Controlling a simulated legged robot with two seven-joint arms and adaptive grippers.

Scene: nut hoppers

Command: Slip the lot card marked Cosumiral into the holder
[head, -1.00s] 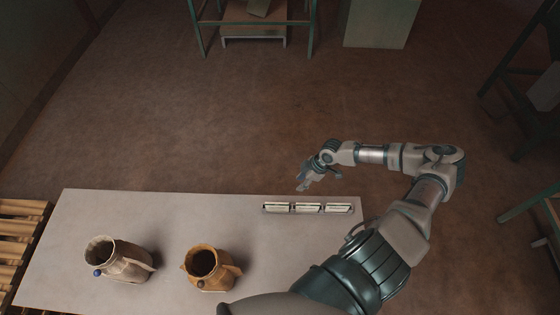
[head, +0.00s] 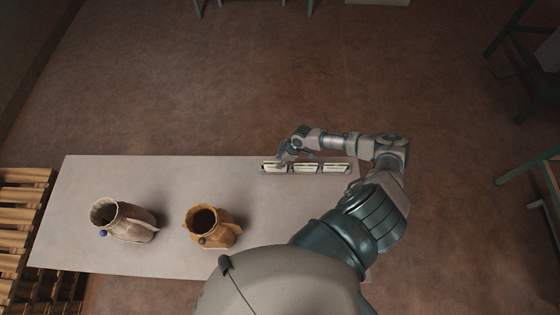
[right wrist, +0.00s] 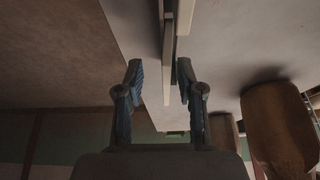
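Three pale lot cards stand in a row in a slim rack (head: 312,173) at the table's far right edge: a left card (head: 270,167), a middle card (head: 305,168) and a right card (head: 334,168). Their print is too small to read, so I cannot tell which is Cosumiral. My right gripper (head: 283,158) is over the left end of the row. In the right wrist view its fingers (right wrist: 160,72) are apart, with a thin pale edge (right wrist: 167,85) between them and a gap visible. I cannot make out the card holder. My left gripper is not in view.
A cream vessel (head: 133,225) and an orange-brown vessel (head: 218,236) stand on the grey table (head: 120,175). A slatted wooden stack (head: 20,215) is at the left. The table between the vessels and the rack is clear.

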